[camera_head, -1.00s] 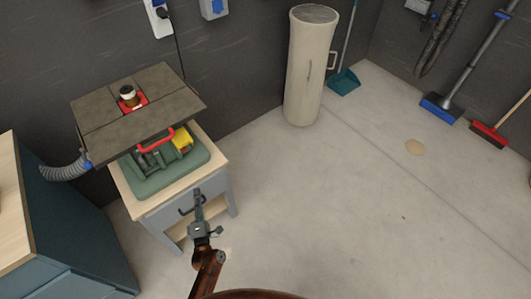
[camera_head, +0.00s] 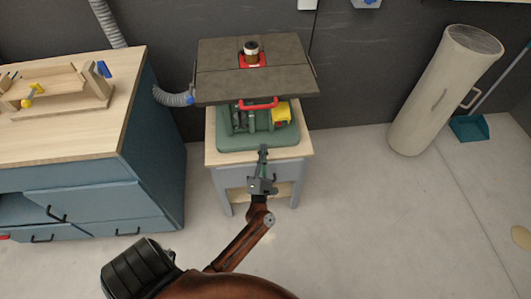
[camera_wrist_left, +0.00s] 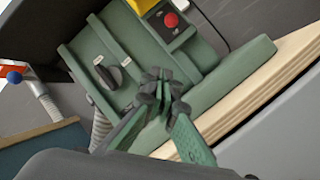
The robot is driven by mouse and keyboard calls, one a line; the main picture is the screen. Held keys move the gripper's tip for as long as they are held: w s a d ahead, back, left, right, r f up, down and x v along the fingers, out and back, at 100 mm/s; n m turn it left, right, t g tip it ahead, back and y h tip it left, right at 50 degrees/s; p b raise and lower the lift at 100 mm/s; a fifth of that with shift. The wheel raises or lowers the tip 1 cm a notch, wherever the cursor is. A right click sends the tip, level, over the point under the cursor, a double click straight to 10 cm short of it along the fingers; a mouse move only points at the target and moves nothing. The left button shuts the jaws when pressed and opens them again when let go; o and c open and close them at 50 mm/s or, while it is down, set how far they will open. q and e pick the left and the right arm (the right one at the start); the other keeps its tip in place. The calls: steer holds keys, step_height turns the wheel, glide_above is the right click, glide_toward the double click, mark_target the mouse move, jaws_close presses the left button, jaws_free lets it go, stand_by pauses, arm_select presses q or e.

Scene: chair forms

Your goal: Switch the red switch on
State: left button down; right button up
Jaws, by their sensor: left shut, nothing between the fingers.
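The red switch (camera_wrist_left: 171,19) is a small round red knob on a dark plate on the green machine base (camera_wrist_left: 140,55). It shows at the top of the left wrist view; I cannot make it out in the head view. The green base (camera_head: 231,142) also shows in the head view, under a dark tabletop (camera_head: 225,82). My left gripper (camera_head: 263,152) is in front of the base's lower front edge. In the left wrist view its fingertips (camera_wrist_left: 160,90) are together and empty, below the red switch and apart from it. My right gripper is not in view.
A black dial (camera_wrist_left: 108,76) sits left of the switch in the wrist view. A red handle (camera_head: 259,104) and a yellow part (camera_head: 281,112) are above the base. A blue workbench (camera_head: 155,150) stands left.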

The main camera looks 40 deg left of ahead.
arm_select(q)
steer(key=x, duration=0.5)
steer(key=shift+w+a+r+b, duration=0.1)
steer(key=shift+w+r+b, duration=0.05)
steer(key=shift+w+b, duration=0.15)
steer(key=shift+w+d+r, duration=0.8)
steer(key=shift+w+r, duration=0.15)
steer(key=shift+w+d+r, duration=0.25)
steer(key=shift+d+r, duration=0.05)
steer(key=shift+d, duration=0.05)
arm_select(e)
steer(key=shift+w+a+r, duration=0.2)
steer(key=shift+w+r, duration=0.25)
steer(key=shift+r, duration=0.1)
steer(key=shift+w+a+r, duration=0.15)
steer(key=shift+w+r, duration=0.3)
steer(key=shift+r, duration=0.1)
